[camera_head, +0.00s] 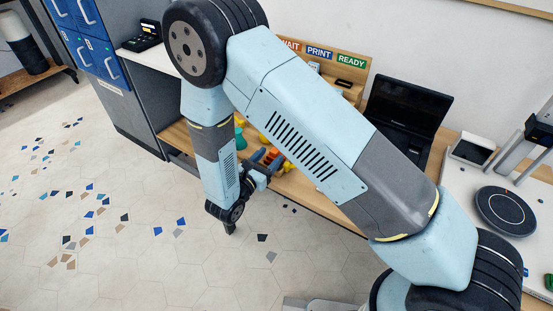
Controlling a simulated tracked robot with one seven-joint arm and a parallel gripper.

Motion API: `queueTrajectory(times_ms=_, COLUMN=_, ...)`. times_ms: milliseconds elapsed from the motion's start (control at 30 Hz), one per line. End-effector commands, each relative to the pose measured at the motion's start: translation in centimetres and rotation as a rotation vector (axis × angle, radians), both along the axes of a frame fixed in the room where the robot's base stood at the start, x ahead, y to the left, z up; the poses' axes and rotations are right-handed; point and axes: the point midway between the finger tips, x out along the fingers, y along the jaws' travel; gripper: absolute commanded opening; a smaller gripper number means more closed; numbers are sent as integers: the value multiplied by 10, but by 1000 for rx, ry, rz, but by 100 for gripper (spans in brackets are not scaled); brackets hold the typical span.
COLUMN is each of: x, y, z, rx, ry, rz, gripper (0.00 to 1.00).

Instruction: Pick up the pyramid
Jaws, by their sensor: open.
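My gripper (267,160) is small in the head view, at the edge of the wooden bench (310,192), and my forearm partly covers it. It is open. Small coloured pieces lie around it: an orange piece (273,154) close by the fingers, a yellow piece (287,166) just to the right, and a teal piece (240,139) up and to the left. I cannot tell which piece is the pyramid; the shapes are too small and partly hidden by my arm. I cannot tell whether the fingers touch any piece.
A rack with WAIT, PRINT and READY signs (319,52) stands behind. A black laptop (402,115) is to its right. A 3D printer with a round dark plate (506,210) stands at far right. Blue drawers (88,40) are at left. The tiled floor (130,230) is open.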

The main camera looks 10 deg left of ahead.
Motion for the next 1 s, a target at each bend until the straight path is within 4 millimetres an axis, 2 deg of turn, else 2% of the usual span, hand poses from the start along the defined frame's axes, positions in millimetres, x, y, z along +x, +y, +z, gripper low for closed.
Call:
queueTrajectory(times_ms=200, x=28, y=-12, z=1, rx=1, ry=-1, rz=-3, gripper=57)
queueTrajectory(times_ms=500, x=33, y=-14, z=1, rx=1, ry=0, rz=-1, gripper=56)
queueTrajectory(times_ms=1000, x=33, y=-14, z=1, rx=0, ry=0, rz=-2, gripper=9)
